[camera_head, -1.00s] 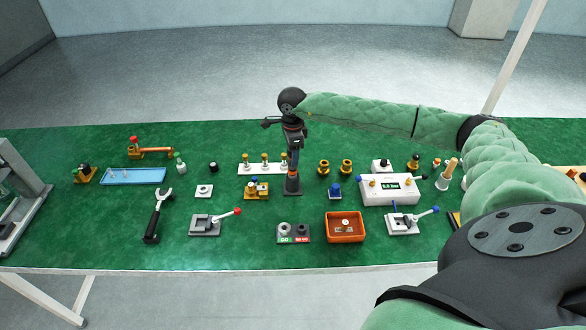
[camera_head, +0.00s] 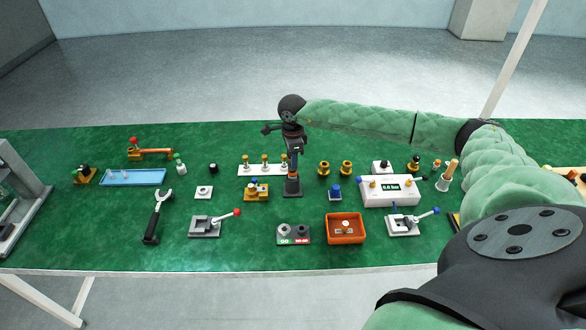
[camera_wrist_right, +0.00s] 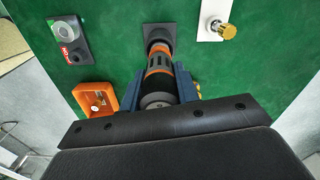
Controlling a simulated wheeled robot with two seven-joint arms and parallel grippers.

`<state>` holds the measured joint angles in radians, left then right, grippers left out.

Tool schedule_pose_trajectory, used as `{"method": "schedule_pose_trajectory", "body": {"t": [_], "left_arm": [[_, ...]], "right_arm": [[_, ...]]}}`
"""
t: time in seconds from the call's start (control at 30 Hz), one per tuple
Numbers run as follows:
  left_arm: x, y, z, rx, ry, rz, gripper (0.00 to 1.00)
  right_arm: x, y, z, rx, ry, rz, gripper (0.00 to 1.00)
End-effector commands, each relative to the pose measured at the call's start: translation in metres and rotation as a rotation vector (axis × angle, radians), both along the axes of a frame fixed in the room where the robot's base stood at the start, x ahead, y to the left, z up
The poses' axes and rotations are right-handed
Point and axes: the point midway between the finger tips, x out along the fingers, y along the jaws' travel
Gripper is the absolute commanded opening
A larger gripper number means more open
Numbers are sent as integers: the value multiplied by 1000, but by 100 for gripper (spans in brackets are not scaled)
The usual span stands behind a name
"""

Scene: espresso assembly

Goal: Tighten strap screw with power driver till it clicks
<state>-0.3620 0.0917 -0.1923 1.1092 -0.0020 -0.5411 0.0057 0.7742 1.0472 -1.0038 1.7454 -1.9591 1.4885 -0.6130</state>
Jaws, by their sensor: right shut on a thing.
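The power driver (camera_head: 292,166), orange and black, stands upright at the middle of the green table, its lower end at a dark square stand (camera_head: 292,191). My right gripper (camera_head: 295,143) is above it, shut around its upper body. In the right wrist view the driver (camera_wrist_right: 158,68) sits between the blue jaws of the gripper (camera_wrist_right: 158,84), its far end over the dark stand (camera_wrist_right: 158,31). I cannot make out the strap screw. My left gripper is not in view.
An orange bin (camera_head: 346,238) and a GO/NO GO gauge block (camera_head: 294,241) lie in front. A white rack (camera_head: 246,171) with brass-topped parts is behind and left. A white display box (camera_head: 390,201) stands at right. Bare table lies between the wrench (camera_head: 155,222) and the blue tray (camera_head: 108,177).

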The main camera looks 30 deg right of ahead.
Motion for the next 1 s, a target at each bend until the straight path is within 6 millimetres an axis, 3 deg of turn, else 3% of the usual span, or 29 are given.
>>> {"method": "schedule_pose_trajectory", "body": {"t": [1.0], "left_arm": [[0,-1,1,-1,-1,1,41]], "right_arm": [[0,0,11,1,-1,0,0]]}}
